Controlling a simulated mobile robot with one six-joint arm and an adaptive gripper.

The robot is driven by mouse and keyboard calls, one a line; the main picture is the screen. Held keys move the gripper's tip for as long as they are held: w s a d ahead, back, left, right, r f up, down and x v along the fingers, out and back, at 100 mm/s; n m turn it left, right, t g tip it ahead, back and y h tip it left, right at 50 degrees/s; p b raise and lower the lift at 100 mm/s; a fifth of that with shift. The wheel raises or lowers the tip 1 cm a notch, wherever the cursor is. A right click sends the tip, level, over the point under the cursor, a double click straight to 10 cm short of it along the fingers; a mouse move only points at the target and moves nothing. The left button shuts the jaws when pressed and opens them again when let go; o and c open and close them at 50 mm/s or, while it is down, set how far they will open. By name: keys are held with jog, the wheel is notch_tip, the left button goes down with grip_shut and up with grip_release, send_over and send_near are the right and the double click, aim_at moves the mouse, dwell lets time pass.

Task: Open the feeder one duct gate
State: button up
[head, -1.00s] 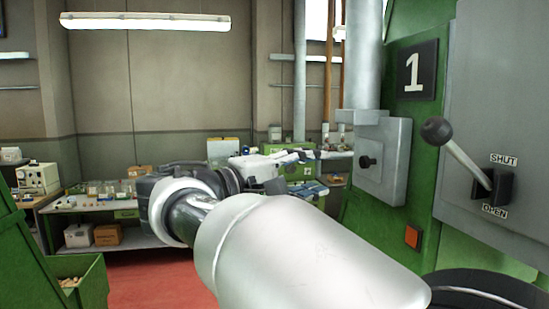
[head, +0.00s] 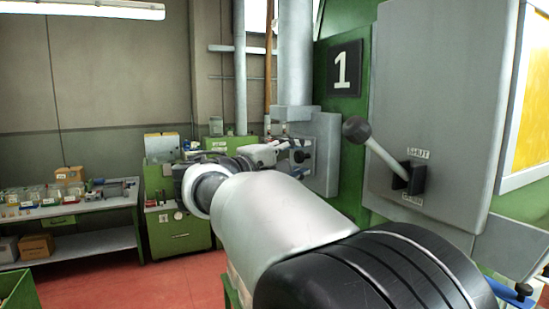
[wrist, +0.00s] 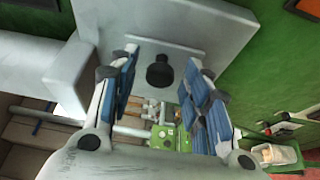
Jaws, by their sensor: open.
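The duct gate is a pale grey plate (head: 326,150) at the foot of the grey vertical duct (head: 297,60), left of the black "1" sign (head: 344,68). Its black knob (wrist: 159,72) stands out from the plate in the wrist view. My gripper (wrist: 162,62) is open, with its blue-padded fingers on either side of the knob in that view; I cannot tell how far the knob is from the fingertips. In the head view my gripper (head: 285,150) is at the plate's left, partly covering it.
A grey cabinet (head: 430,90) to the right carries a ball-ended lever (head: 375,145) with SHUT and OPEN labels. A bench (head: 70,215) with boxes and a green cabinet (head: 180,235) stand behind. A small tray (wrist: 275,155) shows low right in the wrist view.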

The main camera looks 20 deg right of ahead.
grip_shut()
dwell(0.5)
